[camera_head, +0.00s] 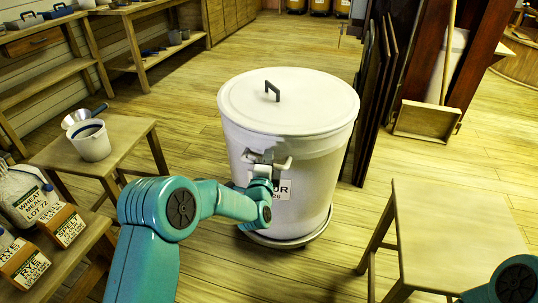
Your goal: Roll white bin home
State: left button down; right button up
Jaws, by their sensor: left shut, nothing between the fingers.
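The white bin (320,180) stands upright in the middle of the view, with its lid (305,95) on and a dark handle on top. A label ending in "UR" shows on its front, partly hidden by my arm. The bin rests on a round base (290,242); any wheels are hidden. My left gripper (268,163) is at the bin's front, just above the label. It is shut with nothing held; whether it touches the bin I cannot tell. Only a teal joint of my right arm shows at the lower right corner, and its gripper is out of view.
A small table (125,137) with a white pail (89,140) stands left. A bare wooden table (455,235) stands right. Floor behind left is open.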

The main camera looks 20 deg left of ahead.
pick_arm(q)
jog(key=shift+w+a, duration=0.15)
jog(key=shift+w, duration=1.05)
jog(key=shift+w+r, duration=0.1)
jog(key=shift+w, duration=0.05)
